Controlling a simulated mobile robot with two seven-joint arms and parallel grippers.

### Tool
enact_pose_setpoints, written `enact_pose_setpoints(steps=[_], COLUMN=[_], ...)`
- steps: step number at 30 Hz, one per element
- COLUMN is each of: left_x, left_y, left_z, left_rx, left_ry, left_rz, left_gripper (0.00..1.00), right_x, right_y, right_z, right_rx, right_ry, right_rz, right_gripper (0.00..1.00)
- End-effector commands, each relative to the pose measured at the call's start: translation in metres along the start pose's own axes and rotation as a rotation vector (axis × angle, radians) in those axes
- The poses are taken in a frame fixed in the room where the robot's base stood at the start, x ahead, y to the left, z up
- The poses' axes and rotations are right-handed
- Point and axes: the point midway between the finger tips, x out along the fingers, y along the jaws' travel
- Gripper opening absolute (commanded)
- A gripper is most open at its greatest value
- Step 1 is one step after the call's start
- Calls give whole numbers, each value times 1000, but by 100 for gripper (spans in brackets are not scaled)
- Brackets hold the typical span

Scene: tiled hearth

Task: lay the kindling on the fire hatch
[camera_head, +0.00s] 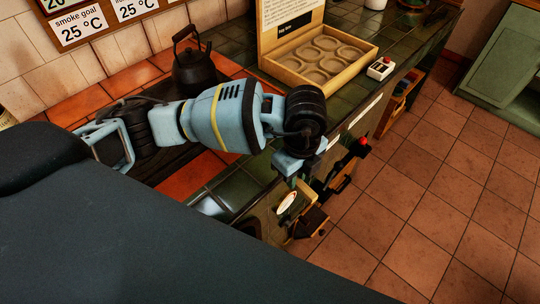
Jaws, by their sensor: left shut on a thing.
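My left gripper (303,180) hangs at the end of my pale blue arm, out past the front edge of the green-tiled counter. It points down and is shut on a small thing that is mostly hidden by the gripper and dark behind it. I cannot tell for sure whether this is the kindling. I cannot pick out the fire hatch clearly; a dark plate lies on the hearth, partly covered by my arm. My right gripper is not in view.
A black kettle (194,66) stands on the hearth behind my arm. An open box (349,68) with round hollows and a white block with a red button (380,68) sit on the green-tiled counter (405,42). Containers with small items crowd below the gripper. The tiled floor (425,190) is clear at right.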

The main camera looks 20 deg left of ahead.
Motion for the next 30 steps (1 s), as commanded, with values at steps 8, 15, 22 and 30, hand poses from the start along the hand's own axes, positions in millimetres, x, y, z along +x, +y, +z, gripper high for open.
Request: enact_pose_setpoints(steps=[8, 15, 22, 30], left_x=[-7, -13, -20, -28], left_y=[9, 19, 28, 40], left_z=[8, 16, 24, 33], left_rx=[428, 883, 1320, 1833], left_ry=[9, 16, 21, 21], left_rz=[1, -3, -8, -18], left_gripper=[0, 0, 0, 0], right_x=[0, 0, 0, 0], right_y=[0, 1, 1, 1], right_z=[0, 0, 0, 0], right_rx=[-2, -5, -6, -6], right_ry=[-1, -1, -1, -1], right_rz=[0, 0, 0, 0], right_gripper=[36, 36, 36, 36])
